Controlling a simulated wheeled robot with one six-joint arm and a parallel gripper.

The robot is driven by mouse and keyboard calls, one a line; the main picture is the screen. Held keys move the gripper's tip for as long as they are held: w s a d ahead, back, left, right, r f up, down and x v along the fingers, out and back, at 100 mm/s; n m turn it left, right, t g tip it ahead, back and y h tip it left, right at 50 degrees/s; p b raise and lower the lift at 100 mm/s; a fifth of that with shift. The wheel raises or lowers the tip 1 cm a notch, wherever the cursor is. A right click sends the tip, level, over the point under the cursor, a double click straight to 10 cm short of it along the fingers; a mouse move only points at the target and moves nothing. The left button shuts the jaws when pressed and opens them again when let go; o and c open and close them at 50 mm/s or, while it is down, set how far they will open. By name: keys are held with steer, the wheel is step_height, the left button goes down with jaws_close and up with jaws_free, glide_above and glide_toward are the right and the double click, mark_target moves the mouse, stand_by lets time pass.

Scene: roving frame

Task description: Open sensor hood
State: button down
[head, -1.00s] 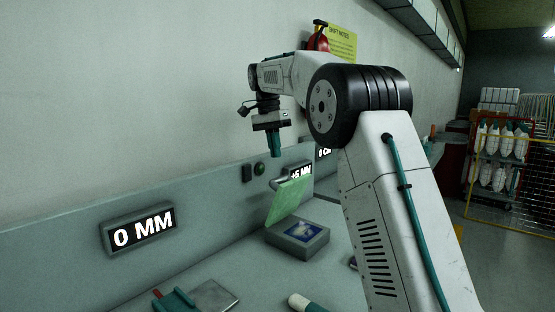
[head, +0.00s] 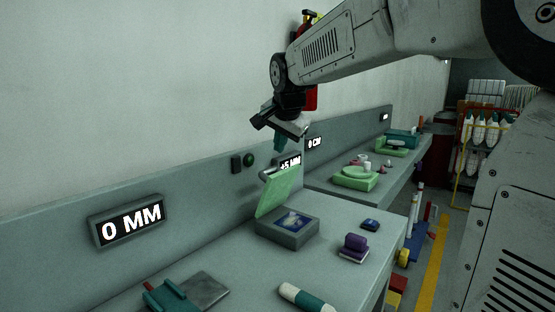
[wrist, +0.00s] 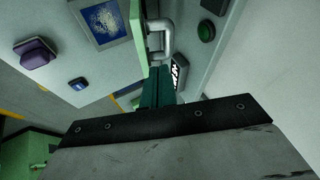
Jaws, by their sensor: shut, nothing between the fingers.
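The sensor hood (head: 277,193) is a pale green panel, raised and tilted up from a grey sensor box (head: 287,236) with a blue screen. A grey bar handle (head: 276,172) sits at its upper edge. In the wrist view the hood (wrist: 137,40) shows nearly edge-on, with the handle (wrist: 163,42) beside it. My gripper (head: 280,143) has teal fingers, shut and empty, just above the hood's upper edge in the head view. In the wrist view the fingers (wrist: 157,86) point near the handle; I cannot tell whether they touch it.
A green button (head: 249,160) and a "+5 MM" display (head: 289,163) are on the back panel by the hood. A purple block (head: 353,248), a small blue item (head: 370,225) and a white-teal cylinder (head: 307,298) lie on the bench. The bench front between them is clear.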

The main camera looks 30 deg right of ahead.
mark_target(276, 166)
steer(key=x, duration=0.9)
steer(key=shift+w+f, duration=0.1)
steer(key=shift+f, duration=0.2)
steer(key=shift+d, duration=0.1)
